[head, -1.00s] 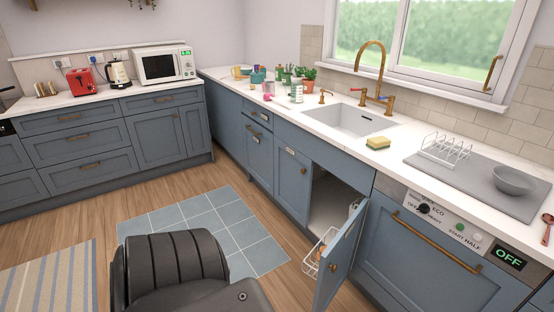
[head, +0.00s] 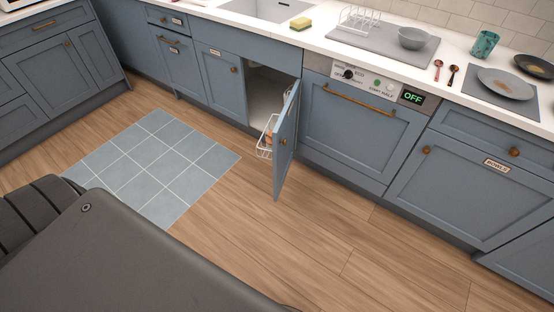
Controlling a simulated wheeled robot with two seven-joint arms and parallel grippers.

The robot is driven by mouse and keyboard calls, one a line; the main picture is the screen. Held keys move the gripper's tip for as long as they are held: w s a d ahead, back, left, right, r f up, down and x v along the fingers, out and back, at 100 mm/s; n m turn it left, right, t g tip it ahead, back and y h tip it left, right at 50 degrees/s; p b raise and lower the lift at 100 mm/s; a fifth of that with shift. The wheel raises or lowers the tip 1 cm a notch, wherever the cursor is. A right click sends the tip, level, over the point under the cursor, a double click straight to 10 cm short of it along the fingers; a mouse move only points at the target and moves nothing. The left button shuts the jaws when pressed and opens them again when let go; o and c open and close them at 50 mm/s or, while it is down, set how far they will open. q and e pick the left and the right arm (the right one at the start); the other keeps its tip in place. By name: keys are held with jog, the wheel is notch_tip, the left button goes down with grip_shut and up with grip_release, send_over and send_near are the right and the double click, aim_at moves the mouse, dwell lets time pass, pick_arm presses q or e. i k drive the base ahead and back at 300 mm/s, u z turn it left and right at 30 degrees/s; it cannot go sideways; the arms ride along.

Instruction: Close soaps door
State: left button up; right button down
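A blue cabinet door (head: 286,140) under the counter stands open, swung out into the room beside the dishwasher. It has a small round knob (head: 284,142) on its face. Any label on it is not readable, so I cannot confirm that it is the soaps door. Behind it the pale cabinet interior (head: 264,92) shows, with a white wire rack (head: 266,137) on the door's inner side. Neither of my grippers is in view.
The dishwasher (head: 355,120) with a long brass handle is right of the open door. The counter (head: 310,40) above holds a sponge (head: 300,23), a grey bowl (head: 413,38) and plates. The wooden floor (head: 300,240) before the cabinets is clear. A tiled mat (head: 155,165) lies at left.

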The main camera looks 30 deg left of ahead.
aim_at(284, 133)
jog(key=k, duration=0.15)
jog(key=u, duration=0.2)
jog(key=i, duration=0.75)
jog(key=u, duration=0.3)
